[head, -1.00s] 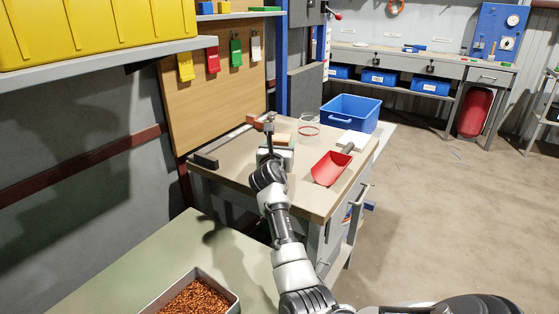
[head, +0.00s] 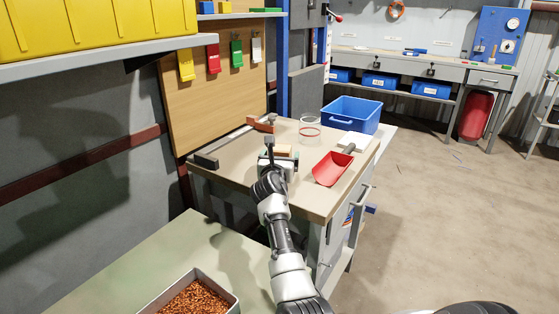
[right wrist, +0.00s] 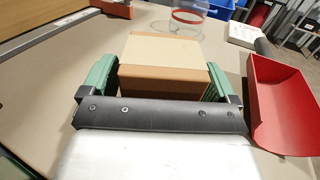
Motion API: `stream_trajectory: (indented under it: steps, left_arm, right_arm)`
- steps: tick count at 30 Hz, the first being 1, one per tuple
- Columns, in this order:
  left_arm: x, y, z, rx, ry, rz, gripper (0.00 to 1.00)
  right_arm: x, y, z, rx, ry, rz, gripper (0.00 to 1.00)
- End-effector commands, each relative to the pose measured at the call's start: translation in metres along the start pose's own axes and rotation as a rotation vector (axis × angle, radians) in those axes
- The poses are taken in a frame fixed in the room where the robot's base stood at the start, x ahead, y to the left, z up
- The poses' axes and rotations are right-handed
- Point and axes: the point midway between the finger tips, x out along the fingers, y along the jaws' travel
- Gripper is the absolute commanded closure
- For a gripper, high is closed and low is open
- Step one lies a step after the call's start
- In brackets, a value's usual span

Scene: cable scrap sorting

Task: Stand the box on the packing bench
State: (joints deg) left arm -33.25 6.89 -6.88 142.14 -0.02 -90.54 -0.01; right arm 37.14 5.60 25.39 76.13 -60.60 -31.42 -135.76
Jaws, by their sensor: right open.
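The box (head: 284,149), cream on top with brown sides, shows over the packing bench (head: 240,172), partly hidden by my right arm in the head view. In the right wrist view the box (right wrist: 165,52) lies between the green finger pads of my right gripper (right wrist: 160,82). The gripper is open, with one finger on each side of the box and narrow gaps visible. In the head view my right gripper (head: 281,158) is low over the bench. The box's underside is hidden, so its contact with the bench cannot be seen. My left gripper is not in view.
A red scoop (head: 331,169) lies right of the box. A clear jar with a red band (head: 309,130) and a blue bin (head: 351,114) stand behind. A bar clamp (head: 228,142) lies along the bench's back left. A tray of copper granules (head: 192,299) sits nearer me.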

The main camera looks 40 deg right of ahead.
Motion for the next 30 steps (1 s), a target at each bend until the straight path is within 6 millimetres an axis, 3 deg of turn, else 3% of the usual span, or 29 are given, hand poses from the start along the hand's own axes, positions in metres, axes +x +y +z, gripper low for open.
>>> stream_trajectory:
  steps: [5,9,19,24,30]
  left_arm:
    - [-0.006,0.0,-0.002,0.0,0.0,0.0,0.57]
    - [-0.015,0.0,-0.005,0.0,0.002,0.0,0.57]
    - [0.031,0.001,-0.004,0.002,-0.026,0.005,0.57]
    - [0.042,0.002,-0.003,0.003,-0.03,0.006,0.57]
    - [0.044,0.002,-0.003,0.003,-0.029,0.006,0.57]
  right_arm:
    - [-0.013,0.0,0.003,0.0,0.0,0.001,0.11]
    - [-0.04,0.0,0.003,-0.001,0.001,0.001,0.11]
    - [-0.104,0.001,0.002,0.001,0.001,0.001,0.11]
    - [-0.118,0.0,0.002,0.001,-0.001,-0.001,0.11]
    - [-0.12,0.0,0.002,0.001,-0.001,-0.001,0.11]
